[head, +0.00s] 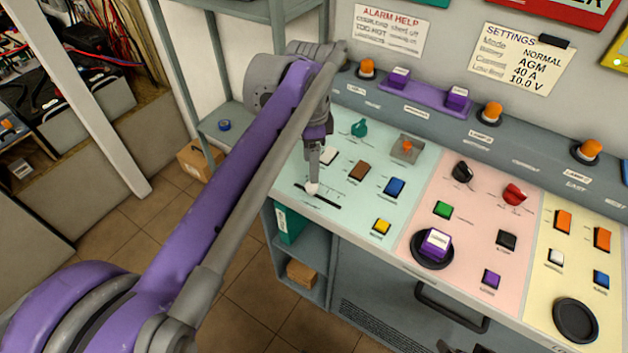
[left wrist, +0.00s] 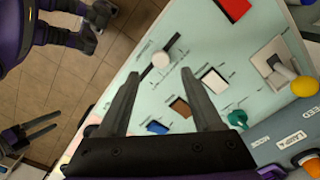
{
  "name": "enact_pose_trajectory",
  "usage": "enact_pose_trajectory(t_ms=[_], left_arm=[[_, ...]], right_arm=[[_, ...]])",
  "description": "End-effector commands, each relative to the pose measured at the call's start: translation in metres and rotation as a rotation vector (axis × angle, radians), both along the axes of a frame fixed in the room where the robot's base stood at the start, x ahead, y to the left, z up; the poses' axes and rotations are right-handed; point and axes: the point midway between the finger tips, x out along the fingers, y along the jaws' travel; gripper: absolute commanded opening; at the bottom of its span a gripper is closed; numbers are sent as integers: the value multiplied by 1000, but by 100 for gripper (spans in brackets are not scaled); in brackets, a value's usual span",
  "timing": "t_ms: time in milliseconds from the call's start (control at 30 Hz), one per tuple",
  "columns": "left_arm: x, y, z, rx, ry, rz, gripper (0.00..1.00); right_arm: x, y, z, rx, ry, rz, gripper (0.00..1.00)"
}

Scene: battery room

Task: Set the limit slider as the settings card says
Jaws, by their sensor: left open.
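The settings card (head: 515,62) on the back wall reads NORMAL, AGM, 40 A and 10.0 V; its small labels are hard to read. The limit slider is a dark slot with a white knob (head: 312,188) on the pale green panel. In the head view the knob is near the slot's left half. My left gripper (head: 315,178) points down right at the knob. In the left wrist view my left gripper (left wrist: 160,76) is open, with the knob (left wrist: 161,59) between and just past its fingertips; contact cannot be told. My right gripper (left wrist: 59,120) seems open, away from the panel.
Near the slider are a white button (head: 328,156), a brown button (head: 359,170), a blue button (head: 395,187), a yellow button (head: 381,227) and a teal knob (head: 359,128). An orange-tipped toggle (head: 407,147) stands behind. The console's front edge lies close below the slot.

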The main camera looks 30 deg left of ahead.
Motion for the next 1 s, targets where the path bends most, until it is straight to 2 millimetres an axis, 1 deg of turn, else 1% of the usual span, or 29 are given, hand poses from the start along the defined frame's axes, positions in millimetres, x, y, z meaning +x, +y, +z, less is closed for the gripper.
enact_pose_trajectory(t_ms=[33, 100, 200, 300, 400, 500, 767, 800, 867, 1000], left_arm=[[0, 0, -12, 0, 0, 0, 66], [0, 0, -25, 0, 0, 0, 66], [0, 0, -43, 1, -1, 1, 66], [0, 0, -56, 0, -1, 1, 66], [0, 0, -64, 0, -1, 1, 66], [0, 0, -67, 0, -1, 1, 66], [0, 0, -68, 0, -1, 1, 66], [0, 0, -68, 0, -1, 1, 59], [0, 0, -68, 0, -1, 1, 48], [0, 0, -68, 0, -1, 1, 23]], right_arm=[[0, 0, -3, 0, 1, 0, 86], [-1, 0, -4, 0, 1, 0, 86], [-1, 0, -7, 0, 2, 0, 86], [-1, 0, -8, 0, 2, 0, 86], [-1, 0, -9, 0, 3, 0, 86], [-1, 0, -9, 0, 3, 0, 86], [-1, 0, -9, 0, 3, 0, 86], [-1, 0, -9, 0, 3, 0, 86], [-1, 0, -9, 0, 3, 0, 86], [-1, 0, -9, 0, 3, 0, 86]])
